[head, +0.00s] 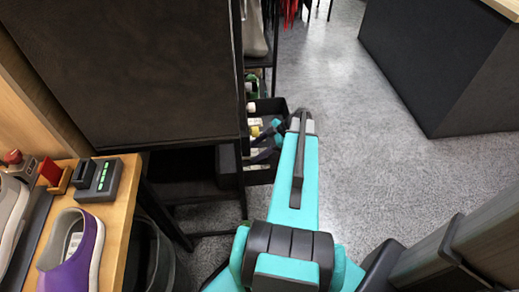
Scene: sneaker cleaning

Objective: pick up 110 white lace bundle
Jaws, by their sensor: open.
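My teal arm reaches forward from the bottom middle of the head view. My gripper (262,150), dark and small at the arm's far end, is open. It is at the black bin or shelf unit (272,104) beside the dark cabinet. Small white and yellow items show around it there, partly covered by the gripper and arm. I cannot make out a white lace bundle among them, nor any number label. I cannot tell whether the jaws touch anything.
A large dark cabinet panel (130,70) stands left of my arm. A wooden bench (117,215) at the left holds a purple shoe (82,250) and a small dark device (100,180). A dark counter (430,60) stands right. Grey floor (365,150) between is clear.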

